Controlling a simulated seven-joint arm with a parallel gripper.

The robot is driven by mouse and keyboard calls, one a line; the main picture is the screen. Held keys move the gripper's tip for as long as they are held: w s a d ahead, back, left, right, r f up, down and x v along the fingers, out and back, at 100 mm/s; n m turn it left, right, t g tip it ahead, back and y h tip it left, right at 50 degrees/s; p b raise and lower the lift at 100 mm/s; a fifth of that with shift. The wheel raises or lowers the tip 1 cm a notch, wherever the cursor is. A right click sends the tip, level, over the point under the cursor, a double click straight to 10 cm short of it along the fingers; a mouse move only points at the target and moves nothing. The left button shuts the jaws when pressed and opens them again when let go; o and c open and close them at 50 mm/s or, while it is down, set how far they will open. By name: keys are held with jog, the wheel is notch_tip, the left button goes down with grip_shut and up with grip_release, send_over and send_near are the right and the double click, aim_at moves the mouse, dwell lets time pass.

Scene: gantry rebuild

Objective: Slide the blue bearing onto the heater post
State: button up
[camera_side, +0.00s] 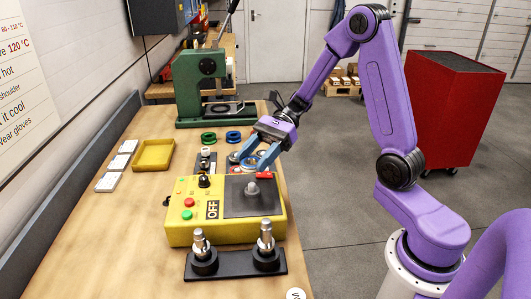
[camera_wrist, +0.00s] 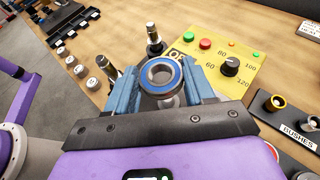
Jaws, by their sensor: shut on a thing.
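The blue bearing (camera_wrist: 161,92), a metal ring with a blue face, sits between the blue fingers of my gripper (camera_wrist: 162,84) in the wrist view. My gripper also shows in the side view (camera_side: 254,160), shut on the bearing above the far part of the yellow heater box (camera_side: 232,233). The heater post (camera_side: 252,188) is a short grey stub on the box's dark plate. In the side view the bearing appears behind and above the post, apart from it. In the wrist view the bearing hides most of what lies beneath it.
A black stand (camera_side: 236,264) with two metal shafts stands in front of the box. A green press (camera_side: 202,85), a yellow tray (camera_side: 153,155) and coloured rings (camera_side: 208,138) are farther back. A bushes rack (camera_wrist: 285,117) is near the box. The bench's left front is clear.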

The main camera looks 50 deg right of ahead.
aim_at(257, 186)
jog(key=shift+f, duration=3.35)
jog(key=o, duration=1.2)
jog(key=v, duration=1.7)
jog(key=shift+d, duration=0.3)
